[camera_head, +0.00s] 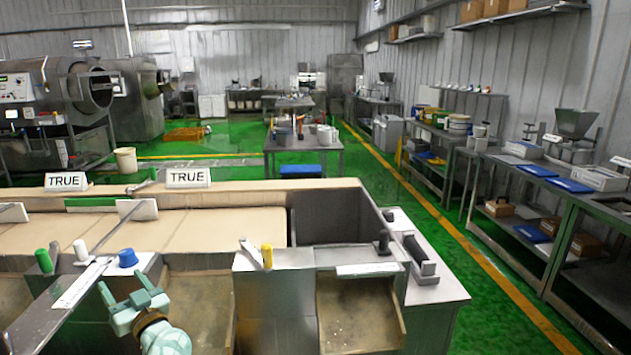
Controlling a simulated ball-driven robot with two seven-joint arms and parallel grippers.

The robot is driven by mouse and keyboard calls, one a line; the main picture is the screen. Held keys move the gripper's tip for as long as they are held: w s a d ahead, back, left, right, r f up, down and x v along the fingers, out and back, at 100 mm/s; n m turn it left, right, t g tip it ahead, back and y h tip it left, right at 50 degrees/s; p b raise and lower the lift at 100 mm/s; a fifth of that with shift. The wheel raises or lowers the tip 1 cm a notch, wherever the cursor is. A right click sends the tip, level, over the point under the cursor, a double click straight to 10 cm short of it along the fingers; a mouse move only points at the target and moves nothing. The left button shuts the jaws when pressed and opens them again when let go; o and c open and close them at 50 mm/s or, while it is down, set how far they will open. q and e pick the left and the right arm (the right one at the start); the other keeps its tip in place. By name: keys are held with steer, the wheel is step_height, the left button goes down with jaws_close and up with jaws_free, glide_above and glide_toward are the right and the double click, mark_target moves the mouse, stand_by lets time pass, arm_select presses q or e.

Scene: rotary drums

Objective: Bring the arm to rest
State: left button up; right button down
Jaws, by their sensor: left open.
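My left gripper (128,297) is pale teal and shows at the lower left of the head view. Its jaws are open with nothing visible between them. It is over the near side of the metal workstation (271,262), close to a blue knob (128,258) and a long flat metal strip (77,287). Whether it touches either cannot be told. My right gripper is not in view.
A yellow-topped handle (267,256) and a green one (44,261) stand on the workstation's ledge. Two TRUE signs (188,177) stand along its back edge. An open metal chute (358,313) is at right. The green floor (421,203) beyond has clear room.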

arm_select(q)
steer(key=s+d+f+m+t+h, duration=0.5)
steer(key=d+f+m+h, duration=0.3)
steer(key=d+m+h, duration=0.5)
steer(key=s+d+f+m+g+h, duration=0.3)
steer(key=s+f+m+g+h, duration=0.15)
steer(key=s, duration=0.55)
steer(key=s+a+n+g+y, duration=0.15)
steer(key=s+g+y, duration=0.45)
steer(key=s, duration=1.7)
steer(key=s+d+f+g+h, duration=0.2)
steer(key=f, duration=1.1)
steer(key=s+d+f+g+h, duration=0.2)
steer(key=s+f, duration=0.1)
steer(key=f, duration=1.1)
steer(key=s+f+n+g, duration=0.1)
steer(key=s+f, duration=0.6)
steer(key=s, duration=0.2)
steer(key=s+f+n+g+h, duration=0.1)
steer(key=s+f+n+g, duration=0.1)
steer(key=s+f, duration=0.5)
steer(key=s, duration=0.3)
steer(key=shift+s, duration=0.25)
steer(key=shift+d+h, duration=0.1)
steer(key=shift+h, duration=0.15)
